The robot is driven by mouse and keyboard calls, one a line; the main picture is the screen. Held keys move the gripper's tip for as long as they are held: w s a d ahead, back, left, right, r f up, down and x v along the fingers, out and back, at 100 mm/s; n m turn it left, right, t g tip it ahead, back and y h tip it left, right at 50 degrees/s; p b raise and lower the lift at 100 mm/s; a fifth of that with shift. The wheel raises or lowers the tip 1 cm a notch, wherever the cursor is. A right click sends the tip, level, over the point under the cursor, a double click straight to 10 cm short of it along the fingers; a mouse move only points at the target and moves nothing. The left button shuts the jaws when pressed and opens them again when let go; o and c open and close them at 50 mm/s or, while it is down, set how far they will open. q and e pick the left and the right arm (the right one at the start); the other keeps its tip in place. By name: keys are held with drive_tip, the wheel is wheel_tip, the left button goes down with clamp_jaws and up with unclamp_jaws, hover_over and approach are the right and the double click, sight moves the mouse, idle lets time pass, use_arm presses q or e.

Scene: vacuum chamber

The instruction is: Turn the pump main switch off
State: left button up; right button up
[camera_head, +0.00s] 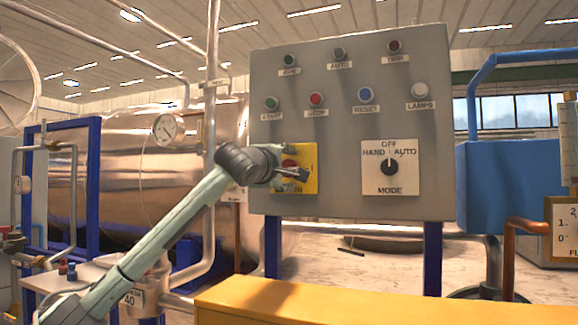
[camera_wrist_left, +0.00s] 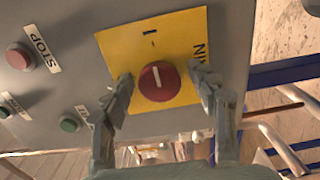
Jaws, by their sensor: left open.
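The pump main switch is a red rotary knob (camera_wrist_left: 157,82) with a white pointer line, on a yellow plate (camera_wrist_left: 152,42) marked "I". In the head view the knob (camera_head: 289,162) is partly covered by my left gripper (camera_head: 300,178), and the yellow plate (camera_head: 309,184) is at the lower left of the grey panel (camera_head: 345,110). In the left wrist view the two fingers of my left gripper (camera_wrist_left: 163,88) are open, one on each side of the knob, with gaps visible. The pointer line is roughly in line with the "I" mark. My right gripper is not in view.
The panel also carries a black mode selector (camera_head: 389,167), several lamps and push buttons, including the red stop button (camera_head: 316,99) and green start button (camera_head: 271,103). A yellow cabinet (camera_head: 330,302) stands in front below. A shiny tank (camera_head: 130,170) is behind my left arm.

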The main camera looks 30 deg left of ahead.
use_arm(q)
drive_tip(key=shift+w, duration=0.2)
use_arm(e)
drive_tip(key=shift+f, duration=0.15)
use_arm(q)
drive_tip(key=shift+c, duration=0.4)
drive_tip(key=shift+f, duration=0.1)
drive_tip(key=c, duration=1.1)
